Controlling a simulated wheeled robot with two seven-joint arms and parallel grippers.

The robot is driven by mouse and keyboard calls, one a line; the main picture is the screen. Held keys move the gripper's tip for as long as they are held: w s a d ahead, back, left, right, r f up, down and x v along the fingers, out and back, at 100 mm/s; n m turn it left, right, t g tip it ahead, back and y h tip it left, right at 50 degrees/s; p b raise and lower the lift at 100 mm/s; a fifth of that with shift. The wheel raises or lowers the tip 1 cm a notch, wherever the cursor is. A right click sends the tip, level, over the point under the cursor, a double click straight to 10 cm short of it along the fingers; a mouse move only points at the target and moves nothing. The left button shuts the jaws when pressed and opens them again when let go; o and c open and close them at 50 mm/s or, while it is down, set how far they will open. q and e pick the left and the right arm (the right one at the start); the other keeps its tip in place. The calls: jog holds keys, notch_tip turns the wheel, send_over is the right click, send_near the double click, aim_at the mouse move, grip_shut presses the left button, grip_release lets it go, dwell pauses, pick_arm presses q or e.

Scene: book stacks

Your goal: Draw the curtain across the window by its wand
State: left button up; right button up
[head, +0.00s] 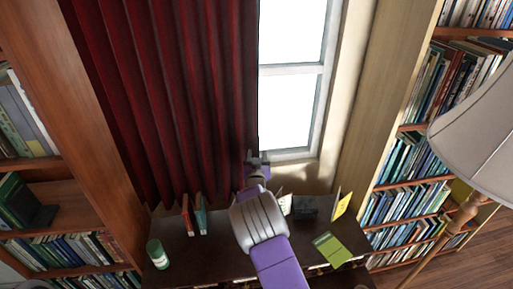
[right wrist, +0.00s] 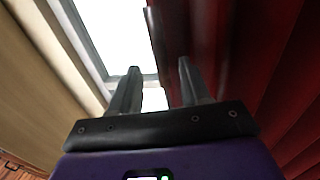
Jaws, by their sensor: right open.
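The dark red curtain (head: 170,90) hangs in folds over the left part of the window (head: 290,80), and the right part of the window is bare and bright. My right gripper (head: 257,158) is at the curtain's right edge, low by the window sill. In the right wrist view its two fingers (right wrist: 160,82) are apart, with the curtain (right wrist: 270,60) on the right and the window (right wrist: 115,35) on the left. A dark thin upright strip (right wrist: 153,30) shows between and beyond the fingers; I cannot tell whether it is the wand or the curtain's edge. My left gripper is out of view.
A dark desk (head: 180,255) stands below the window. It bears a green can (head: 157,254), upright books (head: 194,214), a lime green book (head: 332,249) and a yellow card (head: 342,205). Bookshelves flank both sides, and a lamp shade (head: 480,130) stands at right.

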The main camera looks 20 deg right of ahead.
aim_at(257, 148)
jog(key=shift+p+x, duration=0.4)
jog(key=shift+x, duration=1.7)
jog(key=shift+f, duration=0.1)
jog(key=shift+c, duration=0.3)
grip_shut()
